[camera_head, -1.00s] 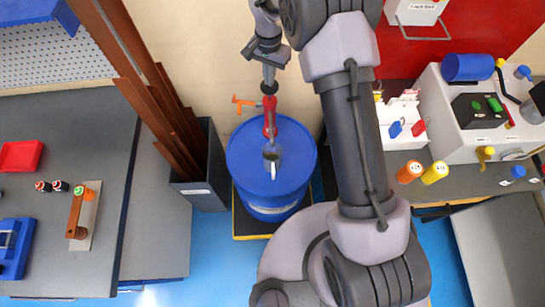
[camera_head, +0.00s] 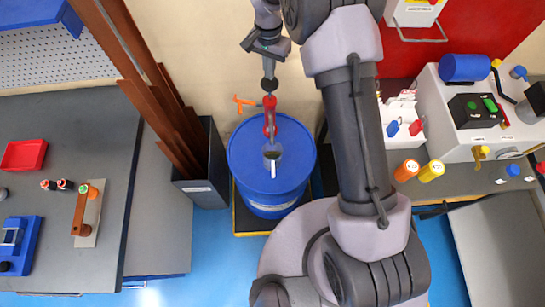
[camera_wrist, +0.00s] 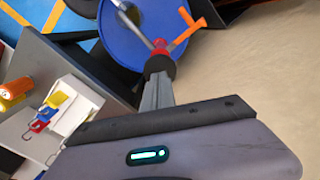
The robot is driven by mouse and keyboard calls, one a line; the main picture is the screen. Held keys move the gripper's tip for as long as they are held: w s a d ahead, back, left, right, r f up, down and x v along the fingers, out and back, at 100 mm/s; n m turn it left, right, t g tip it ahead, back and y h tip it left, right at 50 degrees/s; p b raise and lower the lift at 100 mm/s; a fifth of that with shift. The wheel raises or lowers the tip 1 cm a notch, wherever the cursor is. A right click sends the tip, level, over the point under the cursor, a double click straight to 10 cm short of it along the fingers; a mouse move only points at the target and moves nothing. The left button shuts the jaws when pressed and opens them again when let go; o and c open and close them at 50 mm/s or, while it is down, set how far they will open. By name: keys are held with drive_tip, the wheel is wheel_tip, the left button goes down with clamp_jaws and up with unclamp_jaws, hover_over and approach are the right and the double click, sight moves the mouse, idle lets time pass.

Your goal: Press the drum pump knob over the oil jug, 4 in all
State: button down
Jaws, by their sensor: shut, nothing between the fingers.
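The red drum pump (camera_head: 269,118) stands on the blue drum (camera_head: 245,150), with an orange handle (camera_head: 243,102) at its side. Its black knob (camera_head: 268,85) sits on top; it also shows in the wrist view (camera_wrist: 160,64). My gripper (camera_head: 268,72) is shut and empty, pointing down directly over the knob. In the wrist view its fingers (camera_wrist: 158,84) end at the knob; I cannot tell whether they touch.
A dark bin (camera_head: 205,170) with tall brown bars stands left of the drum. A grey workbench (camera_head: 60,220) is further left. On the right are a white machine (camera_head: 455,110) and orange and yellow cylinders (camera_head: 405,171). Blue floor lies in front of the drum.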

sight(270, 86)
drive_tip(key=shift+f, duration=0.1)
drive_tip(key=shift+f+b, duration=2.4)
drive_tip(key=shift+f, duration=1.05)
drive_tip(key=shift+r+p, duration=2.2)
drive_tip(key=shift+r, duration=1.45)
drive_tip(key=shift+f, duration=0.1)
drive_tip(key=shift+f, duration=0.1)
